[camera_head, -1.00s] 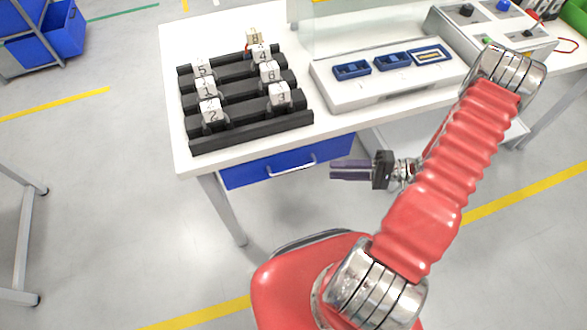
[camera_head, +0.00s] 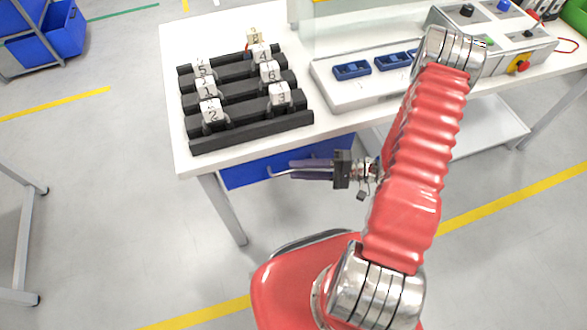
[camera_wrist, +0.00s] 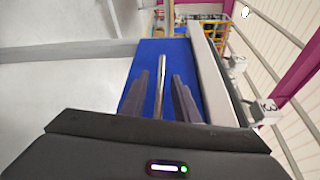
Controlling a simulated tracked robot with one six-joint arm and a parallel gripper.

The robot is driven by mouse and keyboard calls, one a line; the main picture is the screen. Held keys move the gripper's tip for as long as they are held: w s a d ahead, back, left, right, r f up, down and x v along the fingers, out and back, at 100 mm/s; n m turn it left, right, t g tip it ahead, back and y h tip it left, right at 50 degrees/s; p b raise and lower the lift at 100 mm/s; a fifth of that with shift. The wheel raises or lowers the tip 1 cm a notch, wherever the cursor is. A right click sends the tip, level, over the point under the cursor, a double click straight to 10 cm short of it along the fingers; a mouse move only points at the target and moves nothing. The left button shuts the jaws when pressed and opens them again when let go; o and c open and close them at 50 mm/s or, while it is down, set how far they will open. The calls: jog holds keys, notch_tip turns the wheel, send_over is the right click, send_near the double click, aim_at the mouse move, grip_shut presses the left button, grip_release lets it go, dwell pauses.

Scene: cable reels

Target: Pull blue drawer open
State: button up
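The blue drawer (camera_head: 240,173) sits under the front edge of the white table, its front flush below the tabletop. Its silver bar handle (camera_head: 282,172) is partly hidden behind my gripper (camera_head: 308,168) in the head view. In the wrist view, the handle (camera_wrist: 161,82) runs lengthwise between the two dark fingers of my gripper (camera_wrist: 160,98), with a gap visible on each side. The fingers are open, and the blue drawer front (camera_wrist: 150,60) lies just beyond them.
The white table (camera_head: 345,122) carries black racks (camera_head: 250,132) with numbered blocks and a tray (camera_head: 345,97) with blue parts. A table leg (camera_head: 224,210) stands left of the drawer. Floor in front of the drawer is clear.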

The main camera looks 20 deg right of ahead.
jog(key=shift+x, duration=1)
jog(key=shift+c, duration=0.4)
grip_shut()
jog(key=shift+f, duration=0.1)
jog(key=shift+a, duration=0.1)
